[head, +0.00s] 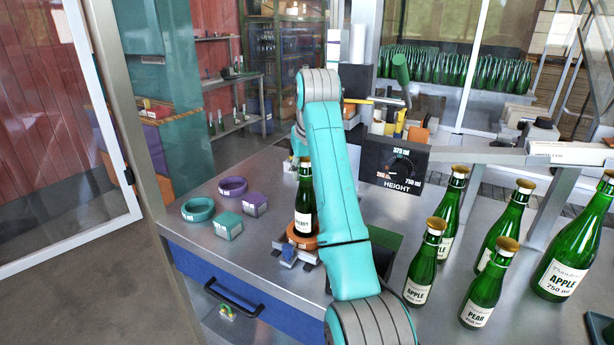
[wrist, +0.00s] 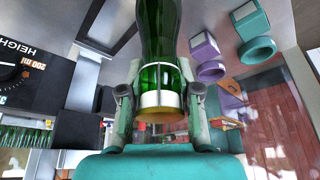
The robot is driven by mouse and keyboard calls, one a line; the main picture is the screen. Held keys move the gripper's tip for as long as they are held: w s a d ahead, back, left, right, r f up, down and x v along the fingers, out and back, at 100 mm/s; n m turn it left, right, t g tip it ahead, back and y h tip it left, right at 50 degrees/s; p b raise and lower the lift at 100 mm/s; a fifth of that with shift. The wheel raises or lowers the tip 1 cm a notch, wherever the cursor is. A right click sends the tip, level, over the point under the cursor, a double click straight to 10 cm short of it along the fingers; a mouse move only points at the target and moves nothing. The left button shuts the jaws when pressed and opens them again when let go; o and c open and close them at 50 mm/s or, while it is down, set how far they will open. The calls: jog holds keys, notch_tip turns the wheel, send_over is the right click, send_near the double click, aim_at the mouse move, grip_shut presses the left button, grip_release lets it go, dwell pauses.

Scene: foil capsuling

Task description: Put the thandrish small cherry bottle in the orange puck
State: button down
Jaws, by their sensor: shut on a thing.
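The small green cherry bottle (head: 306,196) stands upright at the orange puck (head: 303,240) on the metal bench, left of my arm in the head view. Its base is at the puck's opening; I cannot tell whether it is fully seated. Its white label is partly readable. In the wrist view, my gripper (wrist: 160,88) is shut on the bottle's neck, with the gold cap (wrist: 162,106) between the fingers. In the head view my arm hides most of the gripper. The orange puck does not show clearly in the wrist view.
Teal and purple rings (head: 232,186) and matching blocks (head: 228,225) lie left on the bench. A black height gauge (head: 393,165) stands behind my arm. Several green bottles, including apple (head: 424,265) and pear (head: 486,287), stand at the right.

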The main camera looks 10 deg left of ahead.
jog(key=shift+f, duration=0.7)
jog(key=c, duration=0.8)
grip_release()
jog(key=shift+f, duration=0.15)
